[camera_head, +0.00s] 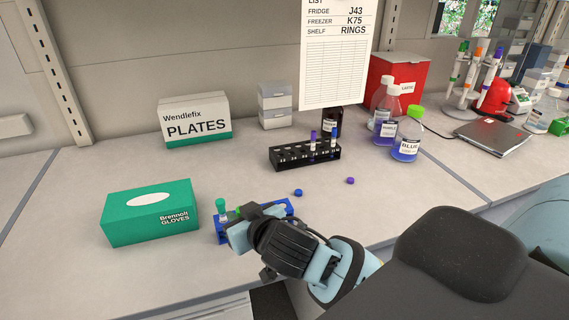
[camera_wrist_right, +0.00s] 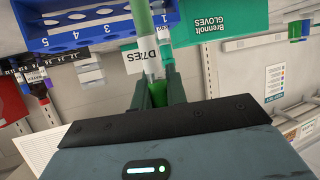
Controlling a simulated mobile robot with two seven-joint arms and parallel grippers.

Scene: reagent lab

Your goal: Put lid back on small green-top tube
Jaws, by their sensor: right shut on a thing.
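My right gripper (camera_head: 238,217) is at the blue rack (camera_head: 288,208) on the bench and hides much of it. In the right wrist view its fingers (camera_wrist_right: 158,95) are shut on a small green lid (camera_wrist_right: 158,91). The lid is in line with a clear tube (camera_wrist_right: 150,55) that shows green further along. I cannot tell whether lid and tube touch. The blue rack fills the upper left of the wrist view (camera_wrist_right: 90,33). A green-topped tube (camera_head: 221,205) stands at the rack's left end in the head view. My left gripper is out of view.
A green glove box (camera_head: 150,215) stands close left of the rack. A blue lid (camera_head: 298,192) and a purple lid (camera_head: 350,180) lie loose on the bench. Behind are a black rack (camera_head: 290,156) with tubes, a plates box (camera_head: 194,118) and several bottles.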

